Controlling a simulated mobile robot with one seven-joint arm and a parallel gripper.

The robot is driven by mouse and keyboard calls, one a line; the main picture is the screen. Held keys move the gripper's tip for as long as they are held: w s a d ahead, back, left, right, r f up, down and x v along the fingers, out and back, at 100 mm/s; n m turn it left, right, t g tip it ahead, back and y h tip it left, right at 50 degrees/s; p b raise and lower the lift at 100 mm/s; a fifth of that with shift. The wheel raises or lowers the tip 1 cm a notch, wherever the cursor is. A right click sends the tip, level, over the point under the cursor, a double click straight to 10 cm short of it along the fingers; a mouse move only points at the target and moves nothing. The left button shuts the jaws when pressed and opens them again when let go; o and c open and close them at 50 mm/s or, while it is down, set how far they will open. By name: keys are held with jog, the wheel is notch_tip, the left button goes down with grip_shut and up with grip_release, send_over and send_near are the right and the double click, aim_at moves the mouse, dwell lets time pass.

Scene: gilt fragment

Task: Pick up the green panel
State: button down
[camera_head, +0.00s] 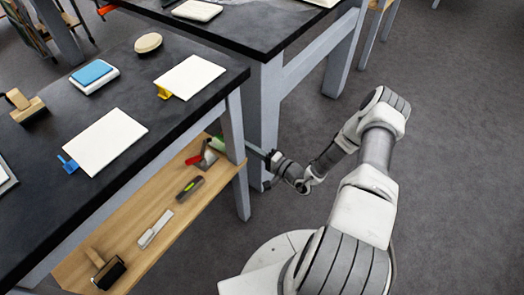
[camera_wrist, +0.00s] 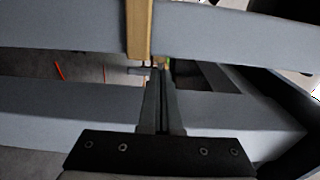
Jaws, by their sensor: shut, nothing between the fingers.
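A small green thing (camera_head: 217,144) shows at the right end of the wooden lower shelf, beside a red-handled tool; it is partly hidden, and I cannot tell whether it is the green panel. No other clear green panel shows. My gripper (camera_head: 254,150) is low beside the table leg at that end of the shelf, to the right of the green thing. In the wrist view my gripper (camera_wrist: 161,68) has its two fingers together, with nothing between them. A tiny greenish patch shows near the fingertips there, too small to identify.
The wooden lower shelf (camera_head: 115,242) holds several tools, including a black roller (camera_head: 108,273) and a scraper (camera_head: 155,229). The grey table leg (camera_head: 238,150) stands close to my gripper. The dark tabletop (camera_head: 120,90) overhangs the shelf.

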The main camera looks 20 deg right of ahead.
jog(key=shift+w+a, duration=0.1)
jog(key=shift+a, duration=0.35)
jog(key=shift+w+a+p, duration=0.15)
jog(key=shift+a+p, duration=0.35)
jog(key=shift+a, duration=0.45)
